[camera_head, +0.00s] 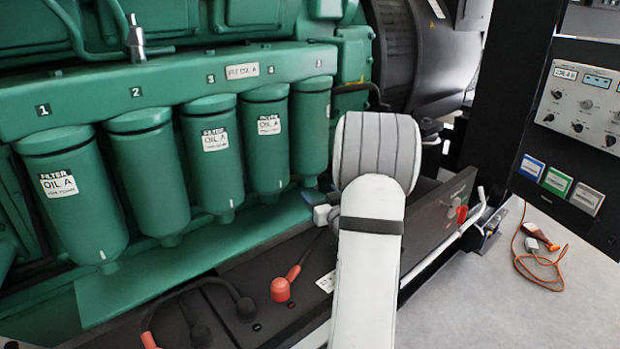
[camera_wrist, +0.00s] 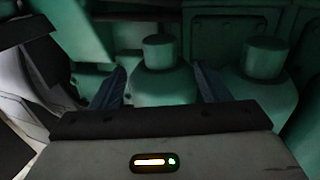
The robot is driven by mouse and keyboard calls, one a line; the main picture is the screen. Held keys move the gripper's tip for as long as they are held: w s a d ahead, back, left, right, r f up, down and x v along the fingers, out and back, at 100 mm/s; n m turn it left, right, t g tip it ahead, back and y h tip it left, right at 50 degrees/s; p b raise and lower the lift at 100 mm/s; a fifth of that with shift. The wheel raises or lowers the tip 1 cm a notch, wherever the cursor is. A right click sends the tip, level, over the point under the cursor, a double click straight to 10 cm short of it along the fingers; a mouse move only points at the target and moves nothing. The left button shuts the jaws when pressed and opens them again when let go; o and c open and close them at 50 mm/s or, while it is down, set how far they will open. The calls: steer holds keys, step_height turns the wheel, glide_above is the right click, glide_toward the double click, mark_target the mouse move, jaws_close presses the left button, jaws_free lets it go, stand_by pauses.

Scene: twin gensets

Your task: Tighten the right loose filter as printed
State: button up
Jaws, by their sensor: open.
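Several green filters hang in a row under a numbered green header (camera_head: 180,95) in the head view. Filter 1 (camera_head: 85,215), filter 3 (camera_head: 205,175) and filter 4 (camera_head: 262,155) show "FILTER OIL A" labels; their smaller print is unreadable. Filter 2 (camera_head: 150,180) and filter 5 (camera_head: 308,130) show no label on the visible side. In the wrist view, my gripper (camera_wrist: 160,88) is open, with its dark fingers either side of a filter's rounded end (camera_wrist: 165,85) with a short stub. I cannot tell whether they touch.
A neighbouring filter (camera_wrist: 268,65) stands close to the right finger in the wrist view. Below the row lies a dark base rail (camera_head: 235,310) with red-capped cables (camera_head: 282,288). A control panel (camera_head: 585,110) stands at right. Pale floor beside it holds an orange cord (camera_head: 540,265).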

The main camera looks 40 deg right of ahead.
mark_target(314, 182)
steer(key=b+x, duration=0.1)
steer(key=x, duration=0.8)
steer(key=shift+w+d+b, duration=0.1)
steer(key=shift+w+b, duration=0.2)
steer(key=shift+c, duration=0.6)
jaws_close()
steer(key=shift+d+r+n+y+p, duration=0.15)
steer(key=shift+n+y+p, duration=0.55)
steer(key=shift+y, duration=0.4)
steer(key=shift+n+y+p, duration=0.5)
steer(key=shift+n+y, duration=0.3)
steer(key=shift+y, duration=0.4)
steer(key=shift+n+y, duration=0.3)
steer(key=shift+y, duration=0.2)
